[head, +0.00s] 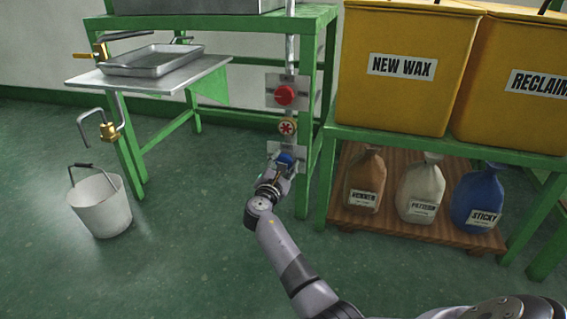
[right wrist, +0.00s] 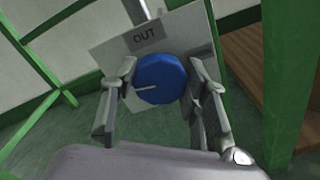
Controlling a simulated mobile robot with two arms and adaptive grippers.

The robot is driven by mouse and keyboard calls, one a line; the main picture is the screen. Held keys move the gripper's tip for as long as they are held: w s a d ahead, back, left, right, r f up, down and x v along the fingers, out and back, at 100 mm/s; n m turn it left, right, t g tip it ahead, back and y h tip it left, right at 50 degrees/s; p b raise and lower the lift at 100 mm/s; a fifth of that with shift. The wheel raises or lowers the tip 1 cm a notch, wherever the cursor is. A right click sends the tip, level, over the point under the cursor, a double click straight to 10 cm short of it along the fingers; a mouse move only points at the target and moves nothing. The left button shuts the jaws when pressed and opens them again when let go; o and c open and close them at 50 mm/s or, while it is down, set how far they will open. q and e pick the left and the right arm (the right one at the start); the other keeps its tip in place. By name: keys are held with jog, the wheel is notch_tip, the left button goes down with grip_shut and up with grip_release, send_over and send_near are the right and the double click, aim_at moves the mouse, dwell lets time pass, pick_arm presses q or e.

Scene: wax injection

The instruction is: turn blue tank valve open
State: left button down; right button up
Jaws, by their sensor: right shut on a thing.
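The blue tank valve (head: 285,159) is a round knob on a metal plate, the lowest of the knobs on the green frame in the head view. In the right wrist view the blue knob (right wrist: 161,79) sits in front of a plate marked OUT (right wrist: 146,35), with a pale line pointing left and slightly down. My right gripper (head: 279,167) is shut on the blue knob, one finger on each side of it (right wrist: 163,82). The gripper hides part of the knob in the head view. My left gripper is in neither view.
A green frame post (head: 303,180) stands close to the right. Sacks (head: 421,190) lie on a wooden pallet farther right. A white bucket (head: 101,207) stands at left.

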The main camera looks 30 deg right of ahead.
jog(key=m, duration=0.4)
jog(key=shift+m, duration=0.3)
jog(key=m, duration=0.4)
jog(key=shift+d+m, duration=0.1)
jog(key=shift+m, duration=0.2)
jog(key=m, duration=0.3)
jog(key=shift+f+m, duration=0.1)
jog(key=shift+m, duration=0.2)
jog(key=m, duration=0.4)
jog(key=shift+m, duration=0.3)
jog(key=m, duration=0.4)
jog(key=shift+m, duration=0.3)
jog(key=m, duration=0.3)
jog(key=shift+m, duration=0.3)
jog(key=m, duration=0.4)
jog(key=shift+m, duration=2.1)
